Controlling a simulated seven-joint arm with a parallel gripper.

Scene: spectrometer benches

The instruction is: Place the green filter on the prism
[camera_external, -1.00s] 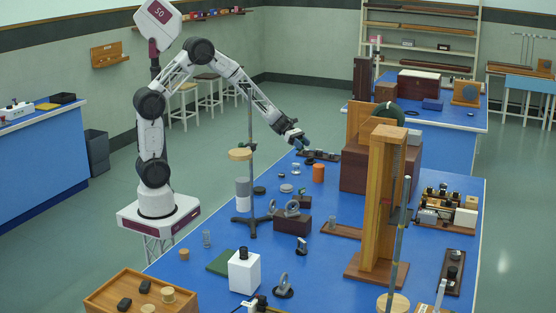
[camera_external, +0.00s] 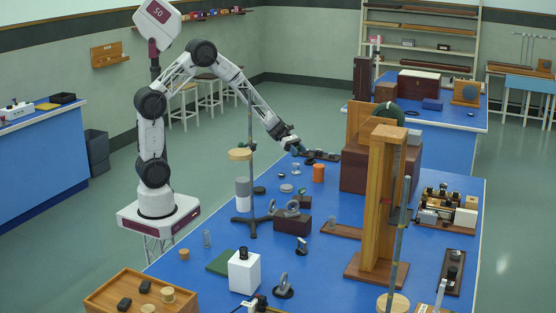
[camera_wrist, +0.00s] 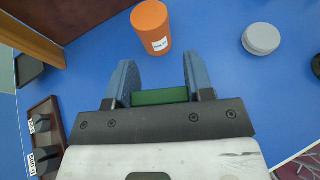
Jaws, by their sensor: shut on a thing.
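My gripper (camera_external: 294,150) is over the far left part of the blue bench in the external view. In the wrist view my gripper (camera_wrist: 159,72) has its two blue fingers shut on a green piece, the green filter (camera_wrist: 160,97), held low between them. Only a green strip of the filter shows; the rest is hidden by the gripper body. In the external view the filter is too small to make out. I cannot clearly pick out the prism in either view.
An orange cylinder (camera_external: 318,173) with a label stands near my gripper; it also shows in the wrist view (camera_wrist: 151,26). A grey disc (camera_wrist: 261,39) lies to its right. A dark rack (camera_wrist: 43,140) is at left. A tall wooden frame (camera_external: 380,200) stands to the right.

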